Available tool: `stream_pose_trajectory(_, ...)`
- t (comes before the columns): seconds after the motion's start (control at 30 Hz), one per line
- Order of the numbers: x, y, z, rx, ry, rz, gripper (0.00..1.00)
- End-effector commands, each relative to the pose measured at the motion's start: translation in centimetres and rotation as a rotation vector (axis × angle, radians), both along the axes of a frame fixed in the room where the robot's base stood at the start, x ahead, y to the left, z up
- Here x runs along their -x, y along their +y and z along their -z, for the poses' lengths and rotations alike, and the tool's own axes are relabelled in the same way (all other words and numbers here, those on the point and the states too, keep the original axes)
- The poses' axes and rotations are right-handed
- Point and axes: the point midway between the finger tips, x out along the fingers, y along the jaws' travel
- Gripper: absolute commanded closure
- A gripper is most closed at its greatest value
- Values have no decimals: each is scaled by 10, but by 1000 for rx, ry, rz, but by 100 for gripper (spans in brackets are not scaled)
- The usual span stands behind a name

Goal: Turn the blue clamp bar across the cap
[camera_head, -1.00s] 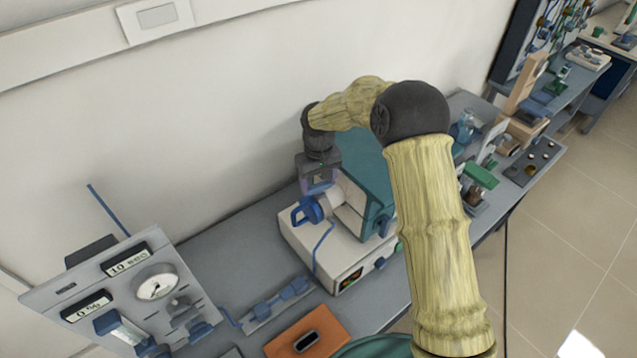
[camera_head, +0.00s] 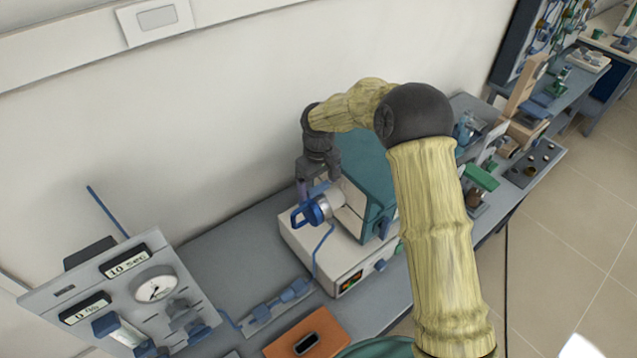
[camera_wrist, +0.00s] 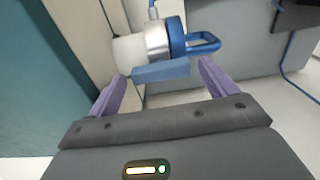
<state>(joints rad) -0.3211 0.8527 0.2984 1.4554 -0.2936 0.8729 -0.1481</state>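The blue clamp bar (camera_wrist: 160,71) shows in the wrist view beside a round cap with a silver band (camera_wrist: 157,40) and a blue disc (camera_wrist: 177,38). A blue loop handle (camera_wrist: 203,43) sticks out from the disc. My gripper (camera_wrist: 160,74) is open, its two purple fingers on either side of the bar, with a visible gap at each end. In the head view my gripper (camera_head: 318,178) points down just above the cap (camera_head: 326,204) at the end of the furnace's white tube. The clamp bar cannot be made out there.
The teal furnace (camera_head: 366,185) stands on a white base (camera_head: 325,252) against the wall. A gauge panel (camera_head: 140,285) stands to the left, an orange block (camera_head: 300,335) in front. The bench between has some free room.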

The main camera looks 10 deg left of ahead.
Motion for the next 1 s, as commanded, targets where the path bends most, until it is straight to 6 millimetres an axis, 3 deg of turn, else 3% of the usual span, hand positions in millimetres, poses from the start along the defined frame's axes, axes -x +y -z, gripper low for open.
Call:
stream_pose_trajectory(0.3,1,0,1,2,3,2,13)
stream_pose_trajectory(0.47,0,0,-9,1,1,2,13)
stream_pose_trajectory(1.0,0,0,-110,0,-1,2,13)
